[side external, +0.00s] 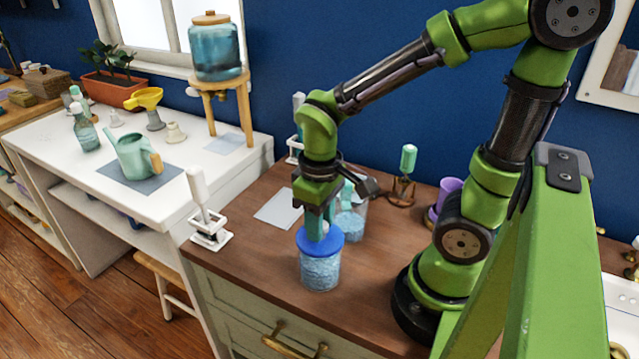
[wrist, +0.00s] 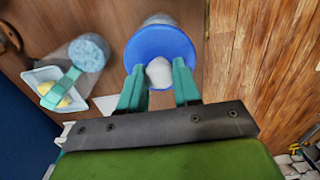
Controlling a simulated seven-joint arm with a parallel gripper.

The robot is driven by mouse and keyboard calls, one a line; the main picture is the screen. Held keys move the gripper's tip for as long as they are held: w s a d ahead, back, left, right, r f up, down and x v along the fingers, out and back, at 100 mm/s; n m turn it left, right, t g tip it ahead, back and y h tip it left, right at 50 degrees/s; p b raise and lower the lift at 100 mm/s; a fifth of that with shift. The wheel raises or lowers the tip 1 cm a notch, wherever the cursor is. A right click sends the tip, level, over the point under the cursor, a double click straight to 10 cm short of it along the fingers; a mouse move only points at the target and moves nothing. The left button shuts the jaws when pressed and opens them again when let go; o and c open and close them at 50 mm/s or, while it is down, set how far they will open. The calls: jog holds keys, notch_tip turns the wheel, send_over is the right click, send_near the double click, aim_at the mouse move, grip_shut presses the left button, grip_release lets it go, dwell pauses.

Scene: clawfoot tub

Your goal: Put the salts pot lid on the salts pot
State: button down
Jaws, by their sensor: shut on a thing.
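The salts pot (side external: 320,272) is a clear round pot full of pale blue salts, near the front edge of the wooden counter. The blue round salts pot lid (side external: 306,243) is at the pot's mouth and looks about level; I cannot tell if it touches the rim all round. My gripper (side external: 319,230) points down over it. In the wrist view, my gripper (wrist: 159,70) is shut on the white knob of the lid (wrist: 160,42). The lid hides most of the pot there; a pale bit (wrist: 157,19) shows past its edge.
A second clear vessel with blue salts (side external: 349,225) stands just behind the pot, a teal-handled scoop (wrist: 65,84) near it. A white stand (side external: 209,229) is to the left. Behind are a teal-topped stand (side external: 408,160) and purple cups (side external: 449,192). A pale sheet (side external: 278,206) lies flat.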

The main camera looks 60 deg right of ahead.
jog(key=shift+f, duration=0.3)
jog(key=c, duration=0.7)
grip_release()
jog(key=shift+r, duration=0.15)
jog(key=shift+r, duration=3.9)
